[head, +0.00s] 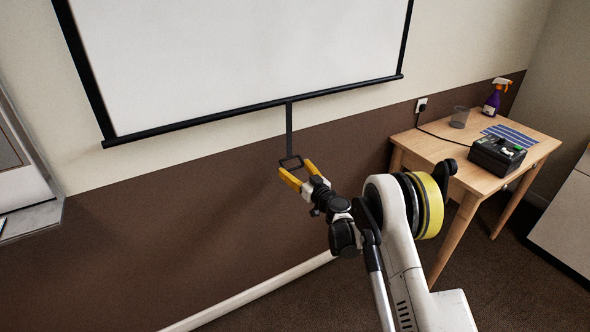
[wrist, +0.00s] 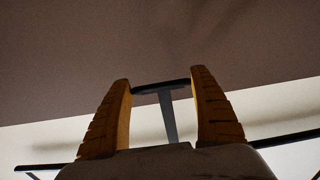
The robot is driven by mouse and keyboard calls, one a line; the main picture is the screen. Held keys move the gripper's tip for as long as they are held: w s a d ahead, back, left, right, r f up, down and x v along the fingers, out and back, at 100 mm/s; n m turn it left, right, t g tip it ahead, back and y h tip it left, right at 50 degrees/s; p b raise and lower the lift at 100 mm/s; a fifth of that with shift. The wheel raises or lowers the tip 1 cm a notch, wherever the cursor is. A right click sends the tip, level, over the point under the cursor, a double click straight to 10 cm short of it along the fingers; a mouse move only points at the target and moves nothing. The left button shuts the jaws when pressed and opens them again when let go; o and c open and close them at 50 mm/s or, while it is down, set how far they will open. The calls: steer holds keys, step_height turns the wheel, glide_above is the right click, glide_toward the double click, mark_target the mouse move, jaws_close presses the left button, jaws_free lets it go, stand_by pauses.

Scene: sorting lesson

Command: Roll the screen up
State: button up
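The white projection screen (head: 240,50) hangs pulled down on the wall, with a black bar (head: 250,110) along its lower edge. A dark strap (head: 289,130) hangs from the bar and ends in a black loop handle (head: 291,162). My gripper (head: 299,172) has its yellow fingers apart, with the tips at the loop's lower end. In the wrist view the handle (wrist: 160,87) shows between the two open fingertips (wrist: 160,77), with a finger to each side. I cannot tell whether either finger touches it. The screen's top is out of view.
A wooden table (head: 440,150) stands at the right against the wall. It bears a black box (head: 497,157), a blue striped sheet (head: 510,135), a clear cup (head: 459,117) and a purple spray bottle (head: 492,101). A cable runs to a wall socket (head: 421,105). The wall below the screen is clear.

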step_height(320, 180, up, 96)
steer(key=p, duration=4.6)
steer(key=shift+d, duration=0.1)
steer(key=shift+c, duration=0.4)
steer(key=o, duration=1)
steer(key=shift+o, duration=1.2)
steer(key=shift+w, duration=0.15)
steer(key=v, duration=1.2)
